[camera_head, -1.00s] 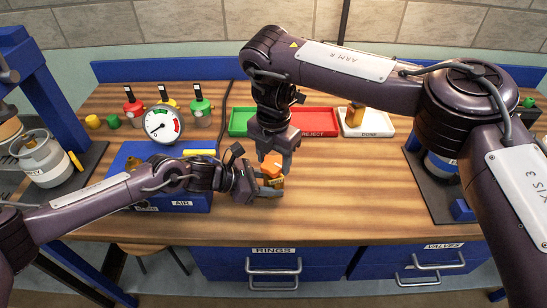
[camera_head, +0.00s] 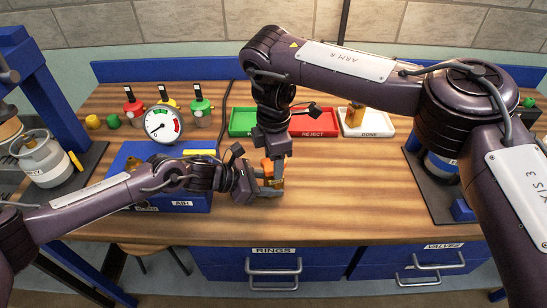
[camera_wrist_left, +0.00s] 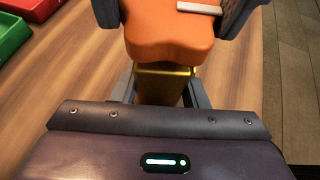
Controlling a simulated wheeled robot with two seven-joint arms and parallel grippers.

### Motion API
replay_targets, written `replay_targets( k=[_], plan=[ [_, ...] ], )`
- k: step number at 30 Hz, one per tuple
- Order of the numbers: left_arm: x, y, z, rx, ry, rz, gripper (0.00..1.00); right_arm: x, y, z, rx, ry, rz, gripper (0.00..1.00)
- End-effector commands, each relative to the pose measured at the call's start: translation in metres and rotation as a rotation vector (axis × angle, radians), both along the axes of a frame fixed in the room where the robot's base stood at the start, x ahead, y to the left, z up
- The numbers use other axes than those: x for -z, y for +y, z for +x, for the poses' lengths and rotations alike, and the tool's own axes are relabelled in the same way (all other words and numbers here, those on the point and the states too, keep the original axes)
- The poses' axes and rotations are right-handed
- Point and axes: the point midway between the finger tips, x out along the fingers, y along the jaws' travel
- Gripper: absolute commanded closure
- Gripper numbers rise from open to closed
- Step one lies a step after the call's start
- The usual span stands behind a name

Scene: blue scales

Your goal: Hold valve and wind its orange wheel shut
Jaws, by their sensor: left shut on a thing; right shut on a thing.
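The valve has a brass body (camera_wrist_left: 165,84) and an orange wheel (camera_wrist_left: 168,32) on top. In the head view the orange wheel (camera_head: 267,167) shows just right of my left gripper. My left gripper (camera_head: 271,186) comes in from the left and is shut on the brass body, low over the wooden table. My right gripper (camera_head: 275,163) points down from above and is shut on the orange wheel. In the left wrist view its dark fingers flank the wheel, which bears a pale bar. The fingers hide part of the wheel, and the valve's lower end is hidden.
Behind the grippers lie a green tray (camera_head: 241,119), a red REJECT tray (camera_head: 314,133) and a white DONE tray (camera_head: 381,130) holding a brass and orange piece. A blue AIR box with a gauge (camera_head: 163,124) stands left. The table right of the grippers is clear.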

Motion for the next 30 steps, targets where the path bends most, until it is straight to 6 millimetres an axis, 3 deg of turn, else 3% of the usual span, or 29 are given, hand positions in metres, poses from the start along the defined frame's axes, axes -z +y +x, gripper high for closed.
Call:
replay_targets(
  k=[14, 15, 20, 30],
  plan=[
    [0.0023, 0.0004, -0.0014, 0.000, 0.005, 0.003, 0.73, -0.0012, -0.0004, 0.0012, 0.018, -0.003, 0.001, 0.70],
    [0.0023, 0.0004, -0.0014, 0.000, 0.005, 0.003, 0.73, -0.0012, -0.0004, 0.0012, 0.018, -0.003, 0.001, 0.46],
    [0.0023, 0.0004, -0.0014, 0.000, 0.005, 0.003, 0.73, -0.0008, -0.0004, 0.0008, 0.017, -0.002, 0.001, 0.25],
    [0.0022, 0.0004, -0.0013, 0.000, 0.005, 0.003, 0.73, -0.0042, 0.0000, 0.0005, 0.014, -0.002, 0.000, 0.25]
  ],
)
